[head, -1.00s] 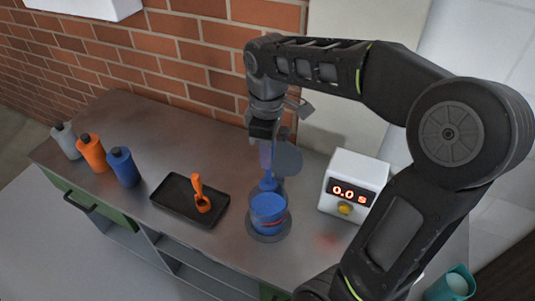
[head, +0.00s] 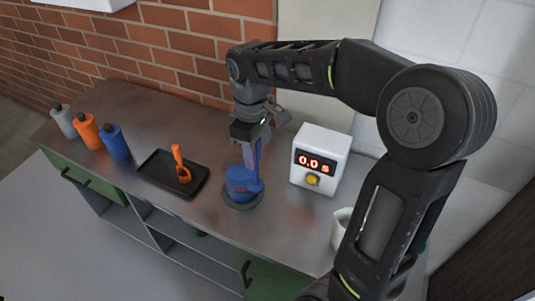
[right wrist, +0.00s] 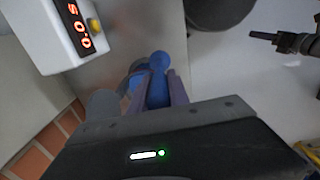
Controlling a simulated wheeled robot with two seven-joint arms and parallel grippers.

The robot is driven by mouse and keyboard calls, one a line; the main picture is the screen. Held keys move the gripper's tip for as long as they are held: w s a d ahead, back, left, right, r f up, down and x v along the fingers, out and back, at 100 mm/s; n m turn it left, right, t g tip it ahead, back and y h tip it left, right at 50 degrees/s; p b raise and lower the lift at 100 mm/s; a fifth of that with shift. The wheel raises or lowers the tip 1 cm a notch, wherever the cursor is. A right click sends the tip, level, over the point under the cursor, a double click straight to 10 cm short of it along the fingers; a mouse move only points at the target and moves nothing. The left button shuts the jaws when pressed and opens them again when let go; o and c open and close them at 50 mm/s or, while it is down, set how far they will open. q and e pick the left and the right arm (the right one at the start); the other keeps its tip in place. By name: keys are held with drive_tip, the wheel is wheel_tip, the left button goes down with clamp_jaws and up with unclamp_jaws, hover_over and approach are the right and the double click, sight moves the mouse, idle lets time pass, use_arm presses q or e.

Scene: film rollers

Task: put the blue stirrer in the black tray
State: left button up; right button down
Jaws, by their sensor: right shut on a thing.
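The blue stirrer (head: 257,184) is upright in my right gripper (head: 254,137), which is shut on its upper part. In the head view its rounded lower end overlaps the right side of the blue tank (head: 236,180); I cannot tell whether they touch. In the right wrist view the stirrer (right wrist: 158,88) is between the fingers, with the tank partly hidden behind it. The black tray (head: 150,178) lies left of the tank and holds an orange stirrer (head: 184,174). My left gripper (right wrist: 268,37) seems to show side-on at the upper right of the wrist view.
A white timer (head: 322,146) reading 0.0 s, with a yellow knob, stands right of the tank. Grey (head: 64,121), orange (head: 87,131) and blue (head: 115,143) bottles stand left of the tray. A pale cup (head: 341,230) is partly hidden by my right arm. A brick wall backs the counter.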

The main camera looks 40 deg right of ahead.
drive_tip(key=w+a+f+m+b, duration=0.4)
drive_tip(key=w+a+f+m, duration=0.1)
drive_tip(key=w+a+f, duration=0.5)
drive_tip(key=shift+a+f+m, duration=0.35)
drive_tip(key=shift+f+m, duration=0.05)
drive_tip(key=shift+f, duration=0.55)
